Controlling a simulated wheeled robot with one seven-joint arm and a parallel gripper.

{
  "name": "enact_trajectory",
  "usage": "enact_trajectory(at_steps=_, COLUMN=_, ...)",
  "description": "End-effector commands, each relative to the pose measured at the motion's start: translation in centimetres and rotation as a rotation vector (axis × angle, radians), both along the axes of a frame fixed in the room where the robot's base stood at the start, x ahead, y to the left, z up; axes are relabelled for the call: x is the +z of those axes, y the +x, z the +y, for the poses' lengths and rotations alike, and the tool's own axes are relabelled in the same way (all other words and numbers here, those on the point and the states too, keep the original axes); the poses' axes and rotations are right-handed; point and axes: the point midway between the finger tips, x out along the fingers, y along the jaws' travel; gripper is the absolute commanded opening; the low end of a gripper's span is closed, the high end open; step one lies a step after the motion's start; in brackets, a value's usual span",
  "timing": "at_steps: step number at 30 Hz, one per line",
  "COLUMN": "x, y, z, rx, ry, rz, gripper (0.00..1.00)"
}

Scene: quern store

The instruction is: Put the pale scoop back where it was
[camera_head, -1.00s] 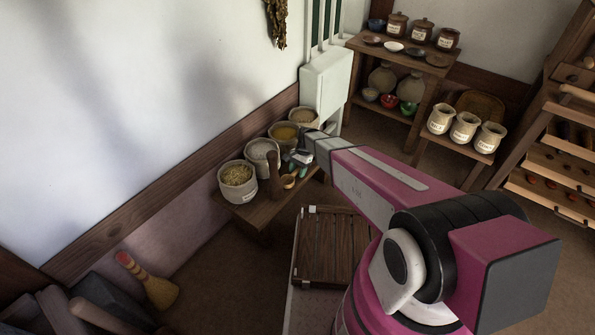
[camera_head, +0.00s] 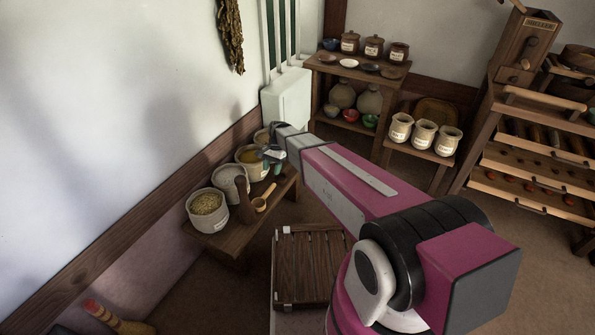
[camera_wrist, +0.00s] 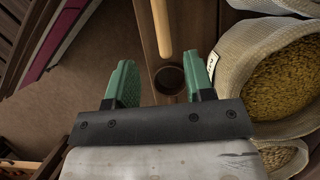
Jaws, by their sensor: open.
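A pale wooden scoop (camera_head: 261,204) rests on the low wooden bench (camera_head: 232,238), in front of the grain pots and beside a dark upright wooden piece (camera_head: 244,203). In the wrist view its pale straight handle (camera_wrist: 162,28) and dark round bowl (camera_wrist: 169,81) show ahead of my gripper, between the lines of its fingers. My gripper (camera_head: 273,162) is above the bench, beyond the scoop in the head view. In the wrist view its green fingers (camera_wrist: 160,85) are spread apart, with nothing held between them. Whether they are level with the scoop, I cannot tell.
Grain pots (camera_head: 208,208) line the wall side of the bench, close to my right finger in the wrist view. A slatted wooden crate (camera_head: 308,265) stands in front. A shelf (camera_head: 355,72) with jars and small dishes, one pale (camera_head: 348,63), stands behind. Cream jars (camera_head: 424,137) are to the right.

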Motion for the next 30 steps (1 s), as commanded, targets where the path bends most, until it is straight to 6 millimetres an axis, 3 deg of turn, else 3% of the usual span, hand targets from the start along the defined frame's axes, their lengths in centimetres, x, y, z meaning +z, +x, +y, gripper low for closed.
enact_trajectory(at_steps=4, x=2.0, y=-2.1, z=-4.0, rx=0.046, ry=0.003, rz=-0.055, gripper=0.49)
enact_trajectory(at_steps=12, x=8.9, y=-10.3, z=-18.4, rx=0.302, ry=-0.038, rz=-0.279, gripper=0.49)
enact_trajectory(at_steps=16, x=11.3, y=-13.7, z=-23.1, rx=0.420, ry=-0.075, rz=-0.347, gripper=0.49)
enact_trajectory(at_steps=21, x=12.8, y=-15.8, z=-25.9, rx=0.508, ry=-0.105, rz=-0.387, gripper=0.49)
enact_trajectory(at_steps=30, x=12.8, y=-15.7, z=-26.3, rx=0.523, ry=-0.110, rz=-0.393, gripper=0.49)
